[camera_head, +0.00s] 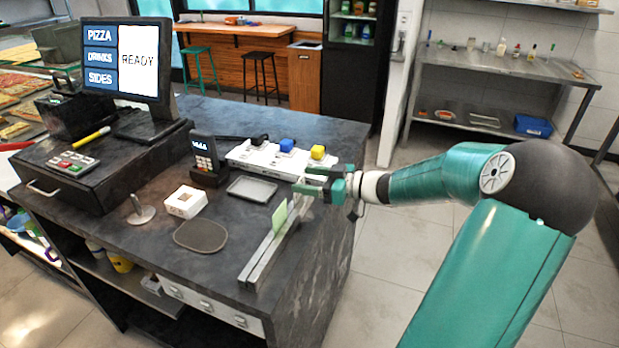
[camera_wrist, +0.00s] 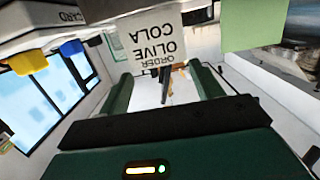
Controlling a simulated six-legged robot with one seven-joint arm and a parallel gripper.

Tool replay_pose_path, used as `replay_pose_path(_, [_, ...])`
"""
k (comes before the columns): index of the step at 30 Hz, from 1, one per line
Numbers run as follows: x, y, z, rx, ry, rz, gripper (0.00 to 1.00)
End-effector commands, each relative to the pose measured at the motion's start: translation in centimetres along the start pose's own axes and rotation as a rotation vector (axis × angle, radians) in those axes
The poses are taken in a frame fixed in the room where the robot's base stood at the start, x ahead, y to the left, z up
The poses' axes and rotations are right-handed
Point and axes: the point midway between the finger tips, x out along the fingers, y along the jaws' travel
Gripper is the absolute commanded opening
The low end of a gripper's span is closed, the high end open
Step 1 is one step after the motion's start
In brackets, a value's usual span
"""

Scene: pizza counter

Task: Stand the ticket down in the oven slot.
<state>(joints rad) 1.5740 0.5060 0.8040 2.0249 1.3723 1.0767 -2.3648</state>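The ticket (camera_wrist: 152,45) is a white slip printed ORDER OLIVE COLA, upside down in the wrist view. Its near edge lies between the two fingers of my gripper (camera_wrist: 166,85), which are spread wide; I cannot tell whether they touch its sides. In the head view my gripper (camera_head: 318,183) is over the far end of a long grey slotted rail (camera_head: 262,262), and the ticket is hard to make out there. A green card (camera_head: 280,217) stands in the rail, and it also shows in the wrist view (camera_wrist: 254,22). No oven label is readable.
Beside the rail are a white block (camera_head: 262,160) with black, blue and yellow pieces, a grey tray (camera_head: 252,188), a dark oval pad (camera_head: 201,235) and a card reader (camera_head: 207,160). The counter's right edge (camera_head: 335,215) is close to my gripper.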

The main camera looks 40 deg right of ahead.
Motion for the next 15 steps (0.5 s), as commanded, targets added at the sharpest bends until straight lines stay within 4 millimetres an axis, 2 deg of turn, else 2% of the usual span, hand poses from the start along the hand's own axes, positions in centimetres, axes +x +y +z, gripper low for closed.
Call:
replay_pose_path(1, [0.00, 0.00, -0.03, 0.000, 0.000, 0.000, 0.76])
replay_pose_path(3, [0.00, 0.00, -0.04, 0.000, 0.000, 0.000, 0.87])
replay_pose_path(11, [-0.03, 0.01, -0.06, 0.000, 0.000, 0.000, 0.87])
replay_pose_path(15, [-0.79, 0.08, -0.03, 0.000, -0.001, 0.003, 0.87])
